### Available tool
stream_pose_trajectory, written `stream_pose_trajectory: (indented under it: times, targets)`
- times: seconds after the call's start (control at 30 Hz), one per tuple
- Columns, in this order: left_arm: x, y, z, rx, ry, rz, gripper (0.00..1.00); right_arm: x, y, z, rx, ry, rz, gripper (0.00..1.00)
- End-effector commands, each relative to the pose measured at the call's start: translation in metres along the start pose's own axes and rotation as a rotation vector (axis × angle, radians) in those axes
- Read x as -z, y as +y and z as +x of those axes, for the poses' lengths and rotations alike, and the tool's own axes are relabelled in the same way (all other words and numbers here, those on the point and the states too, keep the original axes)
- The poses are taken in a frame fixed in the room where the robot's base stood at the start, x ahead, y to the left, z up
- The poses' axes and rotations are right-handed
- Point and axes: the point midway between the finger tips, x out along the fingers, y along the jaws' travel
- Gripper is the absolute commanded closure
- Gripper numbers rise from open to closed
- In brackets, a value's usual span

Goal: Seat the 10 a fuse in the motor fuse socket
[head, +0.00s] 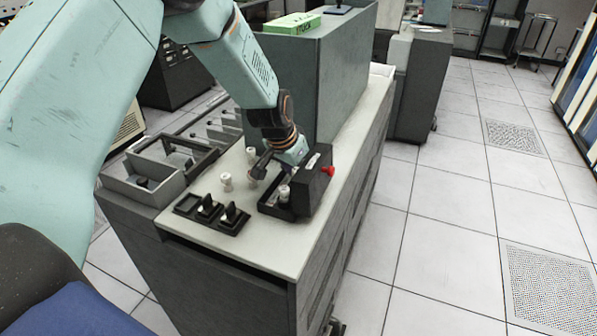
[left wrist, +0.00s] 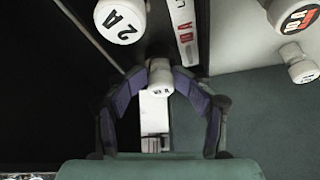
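My left gripper (head: 288,168) reaches down over the dark fuse block (head: 316,186) on the bench. In the left wrist view its padded fingers (left wrist: 161,78) close in on both sides of a white fuse (left wrist: 160,90). The label on this fuse is too small to read surely. Whether it sits fully in a socket cannot be told. A white fuse marked 2 A (left wrist: 120,22) stands in the block beside it and also shows in the head view (head: 284,192). My right gripper is not in view.
A red knob (head: 328,171) is on the block's right side. Black switches (head: 231,218) sit at the front. A tall grey cabinet (head: 330,75) rises behind.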

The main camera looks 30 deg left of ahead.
Motion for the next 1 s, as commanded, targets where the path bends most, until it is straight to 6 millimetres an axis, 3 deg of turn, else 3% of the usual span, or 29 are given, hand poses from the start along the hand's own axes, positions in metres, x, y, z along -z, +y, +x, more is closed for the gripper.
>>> stream_pose_trajectory:
  times: [0.17, 0.6, 1.0]
  targets:
    - [-0.005, 0.002, -0.009, -0.006, -0.013, 0.0, 0.51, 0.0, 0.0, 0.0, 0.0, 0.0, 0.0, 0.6]
    - [-0.001, 0.001, -0.071, 0.0, 0.001, 0.0, 0.51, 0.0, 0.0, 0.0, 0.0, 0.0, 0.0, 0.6]
    - [-0.001, 0.001, -0.082, 0.001, 0.002, -0.001, 0.51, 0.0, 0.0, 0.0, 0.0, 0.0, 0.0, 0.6]
